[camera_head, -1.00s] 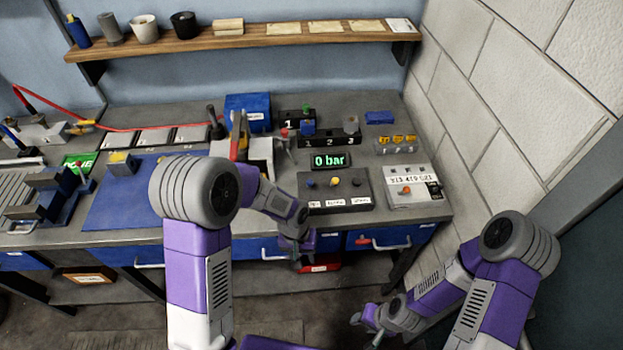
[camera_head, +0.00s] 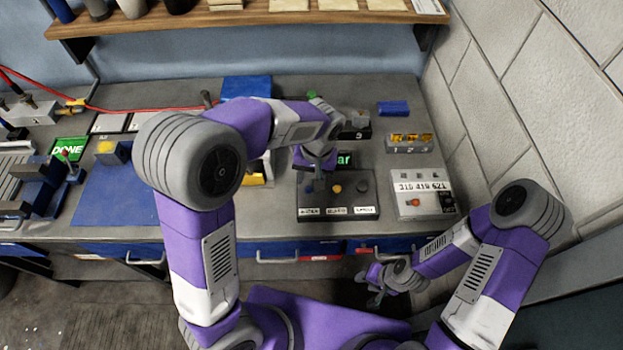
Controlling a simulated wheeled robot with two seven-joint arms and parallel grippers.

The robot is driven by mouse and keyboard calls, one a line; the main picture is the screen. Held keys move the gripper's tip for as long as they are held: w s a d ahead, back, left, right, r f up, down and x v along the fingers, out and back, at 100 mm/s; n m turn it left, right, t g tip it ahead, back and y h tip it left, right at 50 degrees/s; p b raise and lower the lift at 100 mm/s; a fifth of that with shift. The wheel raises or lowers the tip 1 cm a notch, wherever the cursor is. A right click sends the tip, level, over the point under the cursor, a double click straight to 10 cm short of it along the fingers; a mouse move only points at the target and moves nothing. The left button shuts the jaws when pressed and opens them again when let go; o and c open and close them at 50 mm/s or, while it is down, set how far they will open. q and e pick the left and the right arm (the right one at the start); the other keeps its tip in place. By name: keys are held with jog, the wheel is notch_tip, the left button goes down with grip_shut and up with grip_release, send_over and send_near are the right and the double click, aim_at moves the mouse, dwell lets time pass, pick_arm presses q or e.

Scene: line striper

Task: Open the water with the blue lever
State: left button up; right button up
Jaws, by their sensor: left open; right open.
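The dark control box (camera_head: 347,200) sits on the bench right of centre, with small labels along its front edge. An orange knob (camera_head: 337,188) and a grey knob (camera_head: 362,186) show on it. The blue lever, at the box's left earlier, is hidden now behind my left gripper. My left gripper (camera_head: 314,181) is open and points down over the left part of the box. I cannot tell whether it touches the lever. My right gripper (camera_head: 374,291) is open and empty, low in front of the bench.
The green display (camera_head: 344,160) behind the box is mostly covered by my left gripper. A light panel with number tiles (camera_head: 422,190) stands to the right, a blue mat (camera_head: 115,198) to the left. A stone wall (camera_head: 530,100) bounds the right side.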

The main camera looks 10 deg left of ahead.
aim_at(309, 188)
pick_arm(q)
jog(key=f, duration=0.6)
jog(key=shift+s+a+b, duration=0.3)
jog(key=shift+s+a, duration=0.05)
jog(key=shift+c, duration=0.4)
grip_shut()
jog(key=shift+r, duration=0.1)
